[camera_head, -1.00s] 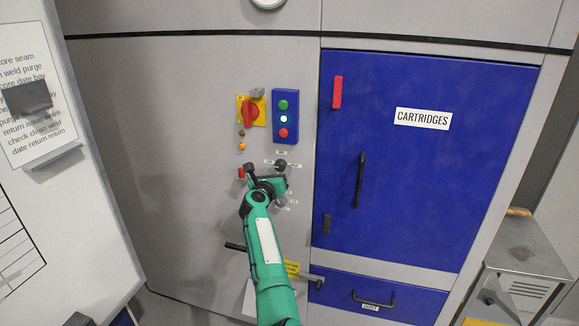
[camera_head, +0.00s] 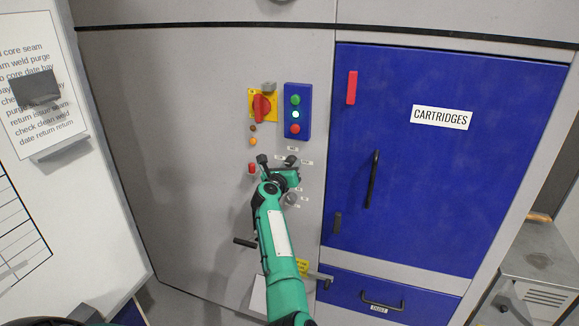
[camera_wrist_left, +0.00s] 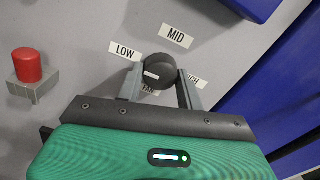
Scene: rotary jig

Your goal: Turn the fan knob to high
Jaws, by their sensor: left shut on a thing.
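The fan knob (camera_wrist_left: 160,68) is a dark round knob on the grey panel, with a white mark on the lower left of its face. LOW (camera_wrist_left: 125,52), MID (camera_wrist_left: 175,37) and HIGH (camera_wrist_left: 192,79) labels surround it; a label below is partly hidden. In the head view the knob (camera_head: 291,160) shows just above my left gripper (camera_head: 288,170). In the left wrist view my left gripper's fingers (camera_wrist_left: 160,82) stand on either side of the knob, shut on it. My right gripper is not in view.
A red button (camera_wrist_left: 27,66) on a grey base is left of the knob. Above are a red rotary switch (camera_head: 262,107) and a blue button box (camera_head: 297,111). Another knob (camera_head: 291,199) sits below. The blue CARTRIDGES door (camera_head: 420,180) stands to the right.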

